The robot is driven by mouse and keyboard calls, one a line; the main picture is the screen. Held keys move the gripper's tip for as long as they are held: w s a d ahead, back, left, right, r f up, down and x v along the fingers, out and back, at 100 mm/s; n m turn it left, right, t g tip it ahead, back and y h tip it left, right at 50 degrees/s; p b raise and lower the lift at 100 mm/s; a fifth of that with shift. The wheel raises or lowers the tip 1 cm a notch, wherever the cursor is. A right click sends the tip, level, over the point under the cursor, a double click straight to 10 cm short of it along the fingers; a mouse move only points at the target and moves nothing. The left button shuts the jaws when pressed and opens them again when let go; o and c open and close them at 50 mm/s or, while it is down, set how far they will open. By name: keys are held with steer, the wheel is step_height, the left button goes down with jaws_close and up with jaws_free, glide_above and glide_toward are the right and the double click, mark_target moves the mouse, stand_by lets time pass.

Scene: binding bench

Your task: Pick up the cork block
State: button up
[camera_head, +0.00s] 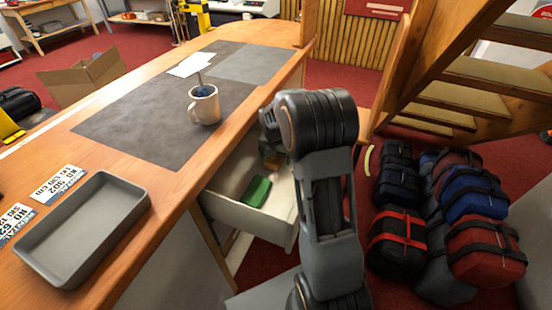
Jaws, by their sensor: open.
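A small brown block (272,160), which looks like the cork block, lies in the open drawer (224,213) under the bench, toward its back right. It is partly hidden by my arm and wrist. My gripper (271,148) points down into the drawer, close above or beside the brown block. The fingertips are small and dark, and I cannot tell whether they touch it. The jaws are open and hold nothing that I can see.
A green block (258,191) lies in the drawer in front. On the bench are a mug (204,106) holding something blue, a grey tray (85,228) and label cards (58,184). Bags (486,248) fill the floor at right, beside wooden stairs (446,107).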

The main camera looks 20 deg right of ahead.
steer(key=c, duration=1)
steer(key=shift+r, duration=0.1)
